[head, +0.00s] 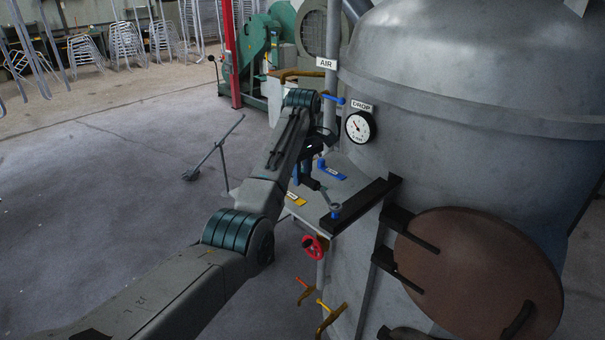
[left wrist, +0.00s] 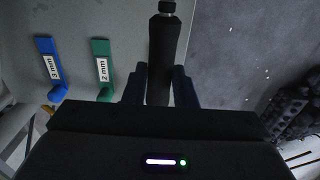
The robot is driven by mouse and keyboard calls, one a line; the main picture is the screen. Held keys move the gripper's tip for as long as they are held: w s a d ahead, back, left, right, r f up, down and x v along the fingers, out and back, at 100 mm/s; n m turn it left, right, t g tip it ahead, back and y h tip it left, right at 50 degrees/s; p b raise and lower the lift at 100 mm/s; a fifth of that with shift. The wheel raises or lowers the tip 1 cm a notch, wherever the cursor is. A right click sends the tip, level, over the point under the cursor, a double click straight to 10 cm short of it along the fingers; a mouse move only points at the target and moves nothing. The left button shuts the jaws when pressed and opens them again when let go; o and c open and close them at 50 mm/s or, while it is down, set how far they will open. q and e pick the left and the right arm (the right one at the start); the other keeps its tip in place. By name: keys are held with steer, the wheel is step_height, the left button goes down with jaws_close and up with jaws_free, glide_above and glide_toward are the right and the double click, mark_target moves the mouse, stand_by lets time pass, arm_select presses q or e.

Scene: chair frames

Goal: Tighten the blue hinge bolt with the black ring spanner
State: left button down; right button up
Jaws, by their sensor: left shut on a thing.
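The blue hinge bolt (head: 335,214) stands at the near left end of a black hinge bar (head: 362,203) on the big grey vessel. My right gripper is not in view.
A blue 3 mm key (left wrist: 50,68) and a green 2 mm key (left wrist: 103,70) lie on the shelf (left wrist: 78,20). A yellow labelled piece (head: 295,199) lies at its edge. A red handwheel (head: 311,246) sits below. A gauge (head: 359,127) and a round brown hatch (head: 478,275) are on the vessel.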

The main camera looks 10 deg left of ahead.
arm_select(q)
steer(key=shift+f, duration=1.05)
